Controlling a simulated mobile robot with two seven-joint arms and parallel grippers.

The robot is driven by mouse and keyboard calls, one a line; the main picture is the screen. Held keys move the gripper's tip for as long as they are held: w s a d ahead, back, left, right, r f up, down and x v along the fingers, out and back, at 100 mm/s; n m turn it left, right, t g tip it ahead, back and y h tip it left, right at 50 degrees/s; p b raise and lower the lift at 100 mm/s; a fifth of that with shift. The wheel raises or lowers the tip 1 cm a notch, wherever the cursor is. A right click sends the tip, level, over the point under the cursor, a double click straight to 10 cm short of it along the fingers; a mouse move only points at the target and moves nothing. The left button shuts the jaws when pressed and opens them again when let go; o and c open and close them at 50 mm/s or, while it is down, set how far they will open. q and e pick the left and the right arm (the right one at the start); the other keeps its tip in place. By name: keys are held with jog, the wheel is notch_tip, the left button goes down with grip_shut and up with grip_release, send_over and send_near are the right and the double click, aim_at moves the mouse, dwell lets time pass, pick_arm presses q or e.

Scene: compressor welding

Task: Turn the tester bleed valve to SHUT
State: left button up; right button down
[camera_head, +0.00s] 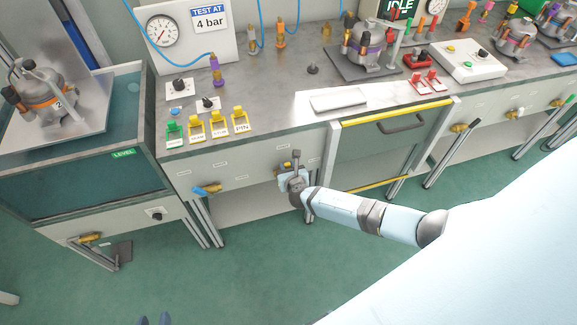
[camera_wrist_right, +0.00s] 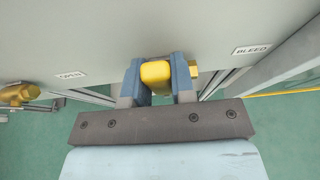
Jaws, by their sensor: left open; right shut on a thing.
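The bleed valve's yellow handle (camera_wrist_right: 156,73) sits between the two fingers of my right gripper (camera_wrist_right: 158,80) in the right wrist view, with both fingers against its sides. Part of the brass valve body (camera_wrist_right: 193,69) shows just right of it. An OPEN label (camera_wrist_right: 71,74) is to the left and a BLEED label (camera_wrist_right: 251,49) to the right. In the head view my right gripper (camera_head: 288,175) is at the bench's front panel and hides most of this valve. My left gripper (camera_head: 154,320) shows only its fingertips at the bottom edge, apart and empty.
A blue-handled valve (camera_head: 207,190) is on the panel left of my right gripper. A water tank (camera_head: 85,185) stands at the left. The green floor (camera_head: 255,270) in front is clear.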

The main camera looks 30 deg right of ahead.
dwell(0.3)
jog(key=c, duration=1)
grip_release()
jog(key=shift+o, duration=0.2)
jog(key=p+v, duration=0.1)
jog(key=v, duration=1.3)
jog(key=shift+p, duration=0.3)
jog(key=shift+w, duration=0.1)
jog(key=s+a+r+m+g+y+p, duration=0.35)
jog(key=s+a+m, duration=0.6)
jog(key=m, duration=0.65)
jog(key=s+d+r+m+t+y, duration=0.1)
jog(key=s+r+m+y, duration=0.2)
jog(key=m, duration=1.1)
jog(key=s+r, duration=0.3)
jog(key=r, duration=0.2)
jog(key=shift+s+r+p, duration=0.15)
jog(key=shift+s+p, duration=0.25)
